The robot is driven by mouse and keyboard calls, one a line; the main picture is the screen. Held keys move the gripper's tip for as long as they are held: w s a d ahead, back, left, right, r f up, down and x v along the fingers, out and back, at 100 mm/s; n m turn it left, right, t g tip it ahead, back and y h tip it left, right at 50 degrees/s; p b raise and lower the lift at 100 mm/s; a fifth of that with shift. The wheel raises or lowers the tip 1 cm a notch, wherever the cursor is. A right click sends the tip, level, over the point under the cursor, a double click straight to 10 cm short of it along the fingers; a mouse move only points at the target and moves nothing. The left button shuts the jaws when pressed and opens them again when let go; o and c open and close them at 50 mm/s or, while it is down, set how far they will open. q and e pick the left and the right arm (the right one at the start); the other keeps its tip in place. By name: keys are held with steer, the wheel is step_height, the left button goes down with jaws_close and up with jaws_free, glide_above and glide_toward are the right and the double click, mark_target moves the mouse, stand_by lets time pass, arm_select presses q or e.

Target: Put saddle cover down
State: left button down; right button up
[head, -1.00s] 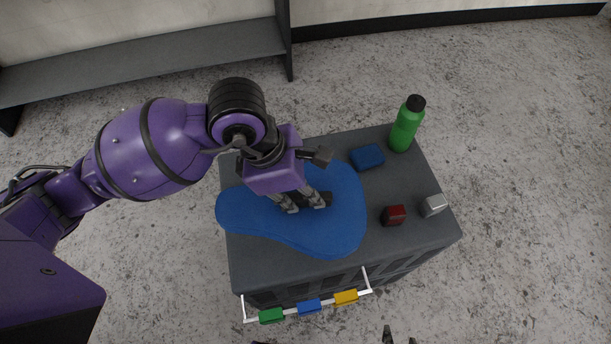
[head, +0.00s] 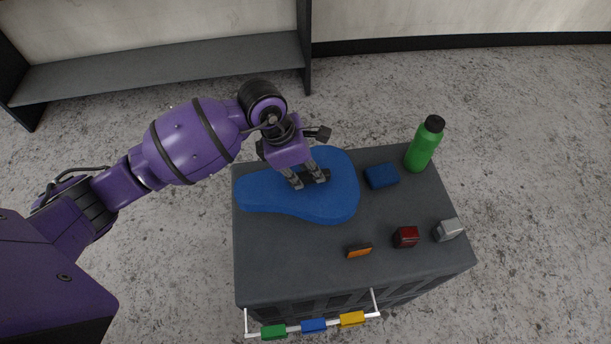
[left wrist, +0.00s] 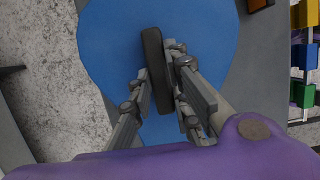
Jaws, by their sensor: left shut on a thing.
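The saddle cover (head: 340,200) is blue, wide at the right and narrow at the left, with a dark grip bar on top. It is over the back left part of the grey box top (head: 290,250). I cannot tell whether it touches the top or hangs just above. My left gripper (head: 309,179) is shut on the bar from above. In the left wrist view its fingers (left wrist: 162,88) flank the dark bar (left wrist: 153,62), with the blue cover (left wrist: 110,45) beneath. My right gripper is not in view.
On the box top stand a green bottle (head: 424,146), a blue block (head: 381,176), a dark red block (head: 405,237), a grey block (head: 447,230) and an orange block (head: 358,250). A rail with coloured blocks (head: 313,325) is at the front. The front left top is clear.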

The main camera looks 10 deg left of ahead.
mark_target(305, 179)
arm_select(q)
steer(key=shift+w+a+f, duration=0.1)
steer(key=shift+w+f, duration=0.25)
steer(key=shift+f, duration=1.9)
steer(key=c, duration=1.7)
jaws_free()
steer(key=shift+o, duration=0.3)
steer(key=shift+r, duration=0.15)
steer(key=v, duration=1.2)
